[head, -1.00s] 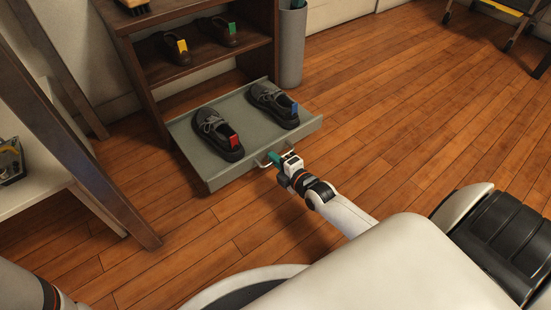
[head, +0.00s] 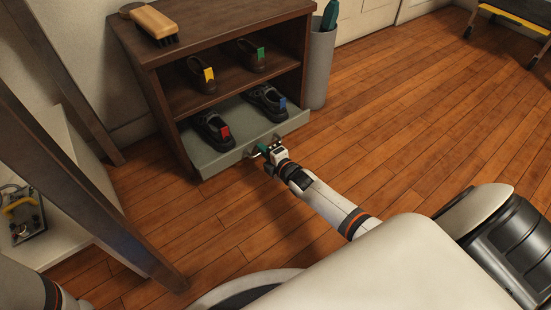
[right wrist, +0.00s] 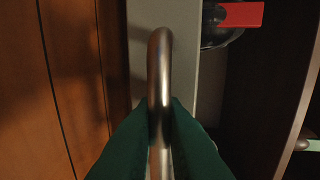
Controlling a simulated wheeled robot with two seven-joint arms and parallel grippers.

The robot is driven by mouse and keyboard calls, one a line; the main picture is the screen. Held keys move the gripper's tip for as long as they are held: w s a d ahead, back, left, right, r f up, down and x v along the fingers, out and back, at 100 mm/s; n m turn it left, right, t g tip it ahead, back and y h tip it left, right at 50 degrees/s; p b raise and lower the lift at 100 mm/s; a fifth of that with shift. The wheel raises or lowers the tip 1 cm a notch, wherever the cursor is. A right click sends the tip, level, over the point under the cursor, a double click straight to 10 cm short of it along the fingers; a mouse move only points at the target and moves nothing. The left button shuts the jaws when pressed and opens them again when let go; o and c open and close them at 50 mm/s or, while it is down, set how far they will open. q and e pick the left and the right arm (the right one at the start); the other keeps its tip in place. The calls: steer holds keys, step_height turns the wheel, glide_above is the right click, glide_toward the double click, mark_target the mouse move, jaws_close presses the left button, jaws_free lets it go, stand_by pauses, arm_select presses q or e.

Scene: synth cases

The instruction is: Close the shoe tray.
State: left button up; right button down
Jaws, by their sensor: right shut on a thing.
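The grey shoe tray (head: 226,164) is at the bottom of a dark wooden shoe rack and sticks out partway at the front. Two dark shoes lie on it: one with a red tag (head: 213,129) and one with a blue tag (head: 267,101). My right gripper (head: 266,150) is at the tray's front, its green fingers shut on the metal handle. In the right wrist view the handle (right wrist: 160,85) runs between both fingers (right wrist: 160,135). The tray's front edge (right wrist: 188,70) shows behind it. My left gripper is not in view.
The rack (head: 165,85) holds two brown shoes on its middle shelf, and a brush (head: 155,22) lies on top. A grey bin (head: 318,65) stands right of the rack. Dark wooden posts and a white surface are at left.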

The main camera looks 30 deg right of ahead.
mark_target(257, 142)
steer(key=x, duration=0.2)
steer(key=r+b+x, duration=0.1)
steer(key=x, duration=0.2)
steer(key=shift+w, duration=0.15)
steer(key=shift+w+r+b, duration=0.1)
steer(key=shift+b, duration=0.2)
steer(key=c, duration=1.5)
jaws_free()
steer(key=shift+w+a, duration=0.1)
steer(key=shift+w, duration=0.05)
steer(key=shift+c, duration=0.2)
